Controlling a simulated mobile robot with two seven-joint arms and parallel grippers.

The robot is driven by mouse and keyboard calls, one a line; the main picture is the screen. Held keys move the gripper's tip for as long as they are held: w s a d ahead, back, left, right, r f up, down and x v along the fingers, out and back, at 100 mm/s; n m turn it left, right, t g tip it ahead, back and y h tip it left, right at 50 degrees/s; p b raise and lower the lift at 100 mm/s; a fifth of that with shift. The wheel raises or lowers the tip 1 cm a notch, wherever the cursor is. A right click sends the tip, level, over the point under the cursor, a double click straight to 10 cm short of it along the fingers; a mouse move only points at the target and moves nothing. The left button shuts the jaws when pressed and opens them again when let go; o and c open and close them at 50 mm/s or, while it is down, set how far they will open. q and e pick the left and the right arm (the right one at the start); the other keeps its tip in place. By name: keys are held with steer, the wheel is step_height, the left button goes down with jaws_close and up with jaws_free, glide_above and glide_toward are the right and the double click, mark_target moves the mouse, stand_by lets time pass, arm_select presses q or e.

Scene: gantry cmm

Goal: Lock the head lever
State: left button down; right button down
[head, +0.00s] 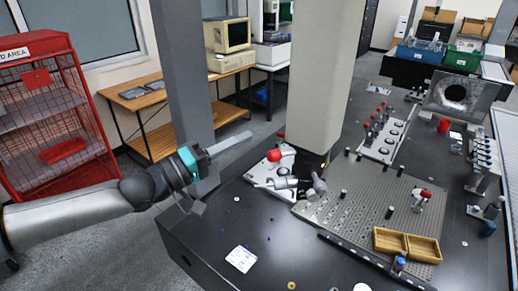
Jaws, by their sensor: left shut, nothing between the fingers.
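The probe head (314,187) is at the bottom of the big beige column (324,75), low over the pegboard plate's left corner. My left gripper (246,136) has a teal band and pale fingers, shut and empty. It points right, to the upper left of the head in the picture, apart from it. My right gripper is out of view.
A red knob (274,156) stands on a white plate (262,170) beside the head. The perforated plate (350,215) holds several pegs and a wooden tray (406,244). A grey pillar (186,70) stands behind my left arm. A paper card (241,259) lies on the black table.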

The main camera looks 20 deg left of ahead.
arm_select(q)
steer(key=shift+s+d+f+p, duration=0.1)
steer(key=shift+d+f+p, duration=0.2)
steer(key=shift+d, duration=0.45)
steer(key=shift+w+d+f+p, duration=0.1)
steer(key=shift+d+p, duration=0.3)
steer(key=shift+d, duration=0.3)
steer(key=shift+s+d+f+p, duration=0.15)
steer(key=shift+d+p, duration=0.2)
steer(key=shift+d, duration=0.4)
steer(key=shift+a, duration=0.1)
